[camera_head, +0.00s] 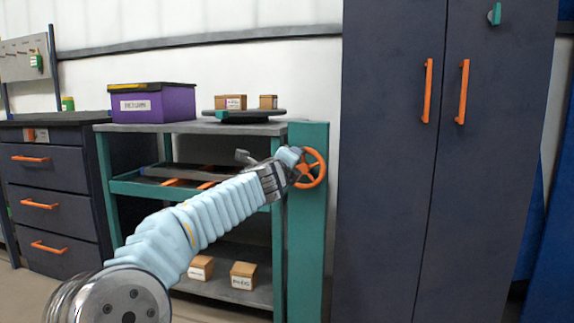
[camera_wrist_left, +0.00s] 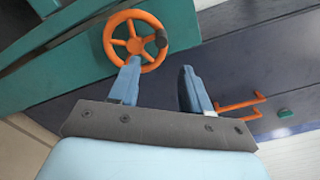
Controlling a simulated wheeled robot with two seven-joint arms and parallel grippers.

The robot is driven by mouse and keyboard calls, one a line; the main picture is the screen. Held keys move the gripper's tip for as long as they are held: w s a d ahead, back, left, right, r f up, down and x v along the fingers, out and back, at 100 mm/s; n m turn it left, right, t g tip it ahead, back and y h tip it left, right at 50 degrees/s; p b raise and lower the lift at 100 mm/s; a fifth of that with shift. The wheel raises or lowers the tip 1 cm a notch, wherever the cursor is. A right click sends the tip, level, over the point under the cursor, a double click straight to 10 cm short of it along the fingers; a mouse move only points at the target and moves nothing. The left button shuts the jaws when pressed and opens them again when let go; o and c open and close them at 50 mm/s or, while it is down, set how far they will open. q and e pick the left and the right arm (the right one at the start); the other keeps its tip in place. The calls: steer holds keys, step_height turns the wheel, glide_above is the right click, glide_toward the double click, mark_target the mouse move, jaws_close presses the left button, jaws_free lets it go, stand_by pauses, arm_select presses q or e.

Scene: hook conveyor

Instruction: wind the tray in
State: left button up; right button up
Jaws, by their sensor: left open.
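An orange hand wheel (camera_head: 316,181) with spokes is mounted on the teal post (camera_head: 306,250) at the right end of the shelf unit. My left gripper (camera_head: 296,158) is at the wheel's left side in the head view. In the left wrist view its two fingers (camera_wrist_left: 159,72) are apart with nothing between them, near the knob's side of the wheel; contact cannot be told. A dark tray-like piece (camera_head: 190,170) lies on the middle level, partly hidden by my arm. My right gripper is not in view.
Orange strips (camera_head: 170,183) run along the middle level. A purple box (camera_head: 172,104) and a dark round stand (camera_head: 245,115) with small boxes are on top. Small boxes (camera_head: 243,275) sit on the bottom shelf. A tall dark cabinet (camera_head: 440,200) stands close to the right of the post.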

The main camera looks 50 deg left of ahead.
arm_select(q)
steer(key=shift+v, duration=1.5)
steer(key=shift+d, duration=0.1)
